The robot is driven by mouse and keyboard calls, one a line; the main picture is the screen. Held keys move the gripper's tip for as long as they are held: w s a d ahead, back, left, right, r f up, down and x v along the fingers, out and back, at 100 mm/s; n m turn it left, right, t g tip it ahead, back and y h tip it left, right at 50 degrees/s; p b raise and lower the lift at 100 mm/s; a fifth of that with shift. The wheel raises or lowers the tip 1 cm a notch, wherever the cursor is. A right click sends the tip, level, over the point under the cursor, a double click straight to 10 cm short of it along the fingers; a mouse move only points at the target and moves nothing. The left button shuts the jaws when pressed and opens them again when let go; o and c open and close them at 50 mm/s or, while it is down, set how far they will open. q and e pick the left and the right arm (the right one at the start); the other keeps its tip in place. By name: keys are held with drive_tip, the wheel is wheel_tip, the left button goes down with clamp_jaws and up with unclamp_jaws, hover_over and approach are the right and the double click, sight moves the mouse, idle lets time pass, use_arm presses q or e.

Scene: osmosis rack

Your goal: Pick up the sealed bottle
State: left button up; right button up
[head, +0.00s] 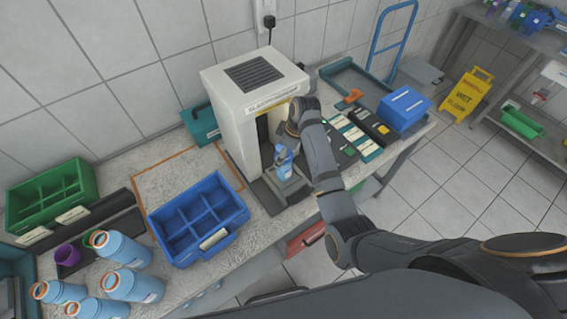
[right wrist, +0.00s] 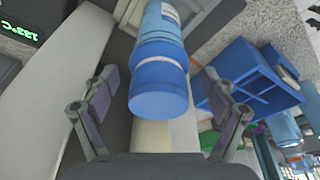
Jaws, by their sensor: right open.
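The sealed bottle (head: 284,168) stands at the front of the white machine (head: 236,105), on its dark base. It is light blue with a pale label. In the right wrist view the bottle (right wrist: 160,62) shows a darker blue cap toward me. My right gripper (head: 285,147) reaches in from the right over the bottle's top, which it partly hides. In the right wrist view its two fingers (right wrist: 160,84) are spread on either side of the bottle, with gaps at both sides. My left gripper is not in view.
A blue divided crate (head: 199,224) stands left of the machine, and a green one (head: 50,196) farther left. Several blue bottles with orange rims (head: 122,249) stand at the front left. A blue box (head: 404,108) is at the right. The orange-outlined patch (head: 180,178) is mostly bare.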

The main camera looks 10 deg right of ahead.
drive_tip(key=p+x, duration=0.1)
drive_tip(key=x, duration=0.3)
drive_tip(key=shift+d+f, duration=0.1)
drive_tip(key=shift+f, duration=0.05)
drive_tip(key=c, duration=1.4)
drive_tip(key=shift+c, duration=0.7)
